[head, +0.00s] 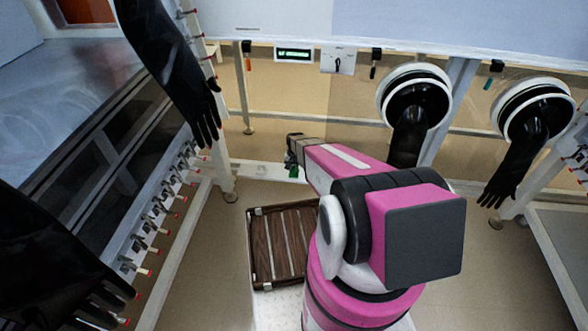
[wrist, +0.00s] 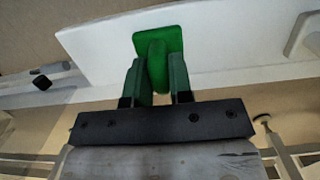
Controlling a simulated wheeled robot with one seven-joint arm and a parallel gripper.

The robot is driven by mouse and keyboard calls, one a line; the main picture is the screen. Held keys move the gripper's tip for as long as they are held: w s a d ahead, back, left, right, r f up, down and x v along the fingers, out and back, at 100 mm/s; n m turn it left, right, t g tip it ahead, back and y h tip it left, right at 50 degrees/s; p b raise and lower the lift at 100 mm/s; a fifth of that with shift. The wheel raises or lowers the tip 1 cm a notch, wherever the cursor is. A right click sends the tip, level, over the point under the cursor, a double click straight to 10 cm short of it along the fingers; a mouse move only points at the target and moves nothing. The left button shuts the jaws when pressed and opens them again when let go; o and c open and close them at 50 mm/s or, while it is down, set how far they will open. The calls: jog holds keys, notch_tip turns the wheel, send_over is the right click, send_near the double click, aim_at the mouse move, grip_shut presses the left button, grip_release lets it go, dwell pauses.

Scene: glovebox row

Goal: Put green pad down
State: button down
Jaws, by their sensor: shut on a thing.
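The green pad (wrist: 172,40) shows in the wrist view as a bright green plate with a rounded grip (wrist: 157,68) on its near side. My gripper (wrist: 157,78) is shut on that grip, one finger on each side. The plate lies beyond the fingertips, in front of a white surface (wrist: 225,35); I cannot tell whether it touches it. In the head view my gripper (head: 292,160) is small and far off at the end of my arm, with a bit of the green pad (head: 294,171) below it. My gripper partly hides the pad there.
A dark wooden slatted tray (head: 261,243) stands left of my arm. A white rail (head: 262,169) runs behind it near the floor. Black gloves (head: 180,65) hang from the left and from round ports (head: 414,100) at the back right. Floor (head: 490,270) shows at lower right.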

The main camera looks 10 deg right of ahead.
jog(key=shift+f, duration=0.15)
jog(key=c, duration=1)
grip_release()
notch_tip(320, 180, up, 12)
jog(key=w, duration=0.1)
jog(key=s+r+n, duration=0.1)
jog(key=s+r, duration=0.6)
jog(key=s+r+n+t, duration=0.1)
jog(key=s+r, duration=0.6)
jog(key=s, duration=0.1)
jog(key=s+r+n, duration=0.1)
jog(key=s+r, duration=0.6)
jog(key=r, duration=0.1)
jog(key=shift+s+n, duration=0.15)
jog(key=shift+n, duration=0.15)
